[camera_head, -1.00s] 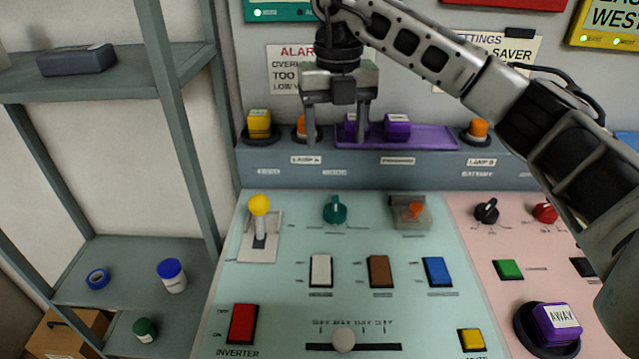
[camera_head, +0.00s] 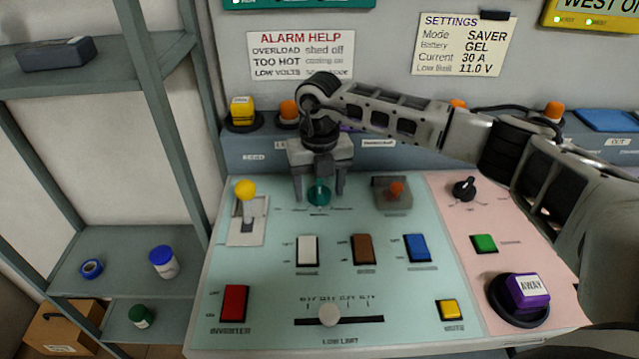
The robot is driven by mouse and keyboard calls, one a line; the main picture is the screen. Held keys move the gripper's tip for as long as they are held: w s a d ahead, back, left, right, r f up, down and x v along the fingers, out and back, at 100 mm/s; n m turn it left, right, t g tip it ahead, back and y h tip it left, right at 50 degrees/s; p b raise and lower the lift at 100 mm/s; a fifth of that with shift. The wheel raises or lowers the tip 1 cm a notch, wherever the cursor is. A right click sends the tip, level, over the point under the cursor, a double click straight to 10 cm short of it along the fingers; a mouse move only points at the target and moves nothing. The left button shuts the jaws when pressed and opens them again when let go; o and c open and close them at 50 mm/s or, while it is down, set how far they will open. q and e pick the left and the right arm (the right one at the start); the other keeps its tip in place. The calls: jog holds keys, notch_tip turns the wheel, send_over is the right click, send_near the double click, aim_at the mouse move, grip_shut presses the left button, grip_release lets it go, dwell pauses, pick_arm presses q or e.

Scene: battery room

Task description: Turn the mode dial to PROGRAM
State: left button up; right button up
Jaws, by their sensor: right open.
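The teal mode dial (camera_head: 319,194) is a round knob near the top of the pale green panel (camera_head: 270,268). Its printed labels are too small to read. My right gripper (camera_head: 319,197) is open, pointing down, with one finger on each side of the dial. I cannot tell whether the fingers touch it. The arm behind this gripper comes in from the right and hides part of the back ledge. My left gripper is not in view.
A yellow-knobbed lever (camera_head: 246,190) stands left of the dial, and an orange switch in a grey guard (camera_head: 392,194) stands right of it. White (camera_head: 307,251), brown (camera_head: 363,249) and blue (camera_head: 417,248) rockers lie in front. A settings card (camera_head: 462,45) on the wall reads "Mode SAVER".

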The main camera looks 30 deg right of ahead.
jog(key=shift+f, duration=0.1)
jog(key=shift+c, duration=0.3)
jog(key=c, duration=0.9)
pick_arm(q)
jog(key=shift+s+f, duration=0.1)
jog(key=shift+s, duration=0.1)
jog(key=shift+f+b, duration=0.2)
jog(key=shift+b, duration=0.1)
pick_arm(e)
jog(key=shift+n, duration=0.6)
jog(key=shift+n+b, duration=0.75)
jog(key=shift+n, duration=0.35)
jog(key=n+b, duration=0.1)
jog(key=n, duration=0.3)
jog(key=shift+b, duration=0.4)
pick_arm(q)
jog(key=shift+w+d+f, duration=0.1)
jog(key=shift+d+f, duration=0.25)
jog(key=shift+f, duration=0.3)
pick_arm(e)
jog(key=shift+n, duration=0.7)
jog(key=shift+w, duration=0.1)
